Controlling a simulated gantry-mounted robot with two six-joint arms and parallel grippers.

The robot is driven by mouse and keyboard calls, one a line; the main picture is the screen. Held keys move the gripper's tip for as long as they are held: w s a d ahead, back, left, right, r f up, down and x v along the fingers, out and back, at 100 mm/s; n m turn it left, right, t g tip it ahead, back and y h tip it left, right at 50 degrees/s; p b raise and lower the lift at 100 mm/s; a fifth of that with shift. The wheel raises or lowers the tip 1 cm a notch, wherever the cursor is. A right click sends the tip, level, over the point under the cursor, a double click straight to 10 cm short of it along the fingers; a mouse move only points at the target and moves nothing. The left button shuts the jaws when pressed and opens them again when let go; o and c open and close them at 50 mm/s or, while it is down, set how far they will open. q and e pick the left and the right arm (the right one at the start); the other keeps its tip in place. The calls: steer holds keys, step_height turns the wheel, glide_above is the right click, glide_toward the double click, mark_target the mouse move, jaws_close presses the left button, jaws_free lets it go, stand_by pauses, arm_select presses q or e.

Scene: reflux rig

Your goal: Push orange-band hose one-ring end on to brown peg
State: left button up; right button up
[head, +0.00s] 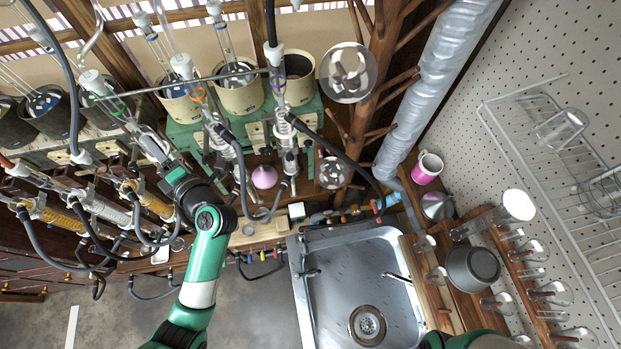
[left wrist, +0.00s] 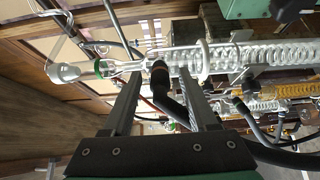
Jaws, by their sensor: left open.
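My left gripper (head: 150,143) is at a glass condenser on the left of the head view. In the left wrist view its two fingers (left wrist: 160,78) stand apart, one on each side of a black hose end (left wrist: 168,92). The ring marks are too small to read. I cannot pick out the brown peg for certain. My right gripper is not in view.
A steel sink (head: 345,270) is at lower middle. Small coloured fittings (head: 350,212) line the ledge behind it. Several condensers with dark hoses (head: 80,255) crowd the left. A wooden peg stand (head: 375,90) and a silver duct (head: 440,80) rise right of the rig.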

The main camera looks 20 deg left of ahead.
arm_select(q)
jaws_close()
steer(key=shift+d, duration=0.1)
stand_by(1.4)
steer(key=shift+d, duration=0.15)
steer(key=shift+p+v, duration=1.25)
steer(key=shift+v, duration=1.55)
steer(key=shift+s, duration=0.1)
